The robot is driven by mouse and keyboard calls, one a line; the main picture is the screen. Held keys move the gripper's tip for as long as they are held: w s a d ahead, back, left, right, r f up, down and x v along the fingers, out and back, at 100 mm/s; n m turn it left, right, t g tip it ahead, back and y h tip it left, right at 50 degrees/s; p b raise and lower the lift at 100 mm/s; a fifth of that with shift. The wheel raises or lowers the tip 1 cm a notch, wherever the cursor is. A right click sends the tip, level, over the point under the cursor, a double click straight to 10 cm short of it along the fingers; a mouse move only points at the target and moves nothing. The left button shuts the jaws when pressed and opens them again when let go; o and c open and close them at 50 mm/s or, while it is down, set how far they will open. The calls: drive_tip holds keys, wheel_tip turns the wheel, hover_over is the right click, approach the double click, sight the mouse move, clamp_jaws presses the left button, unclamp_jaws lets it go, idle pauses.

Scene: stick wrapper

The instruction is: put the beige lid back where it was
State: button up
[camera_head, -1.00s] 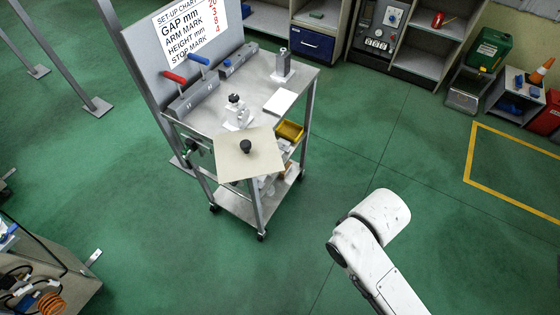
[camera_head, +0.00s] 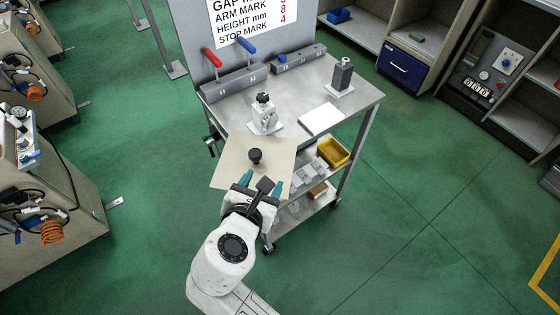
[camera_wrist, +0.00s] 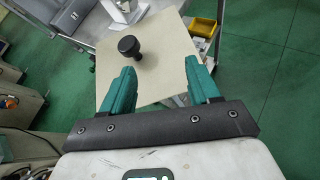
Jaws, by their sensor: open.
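The beige lid (camera_head: 235,160) is a flat square panel with a black knob (camera_head: 255,156) at its middle. It lies at the near end of the metal cart and juts out past the cart's edge; what bears it is hidden beneath. My gripper (camera_head: 262,182) is open and empty, its green fingers over the near part of the lid, short of the knob. In the wrist view, the lid (camera_wrist: 165,70) lies ahead of the fingers (camera_wrist: 162,82), and the knob (camera_wrist: 129,46) stands beyond the fingertips, left of centre.
The cart top (camera_head: 290,90) carries a white-grey device with a black knob (camera_head: 264,115), a white plate (camera_head: 321,119), a dark post (camera_head: 342,75) and red and blue levers. A yellow bin (camera_head: 333,152) sits on the shelf below. Benches with machines stand at left; open floor lies at right.

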sight(254, 154)
drive_tip(key=w+a+n, duration=0.1)
drive_tip(key=w+n+t, duration=0.1)
drive_tip(key=w, duration=0.1)
drive_tip(key=w+a, duration=0.1)
drive_tip(key=w, duration=0.1)
drive_tip(key=shift+w+a+f+n, duration=0.1)
drive_tip(key=shift+a+f+n, duration=0.2)
drive_tip(key=shift+n, duration=0.1)
drive_tip(key=shift+a+r+x, duration=0.1)
drive_tip(key=shift+r+x, duration=0.05)
drive_tip(key=shift+x, duration=1.15)
drive_tip(key=shift+a+r+x, duration=0.1)
drive_tip(key=shift+x, duration=1.15)
drive_tip(key=shift+w, duration=0.15)
drive_tip(key=shift+c, duration=0.3)
clamp_jaws()
drive_tip(key=shift+r, duration=0.1)
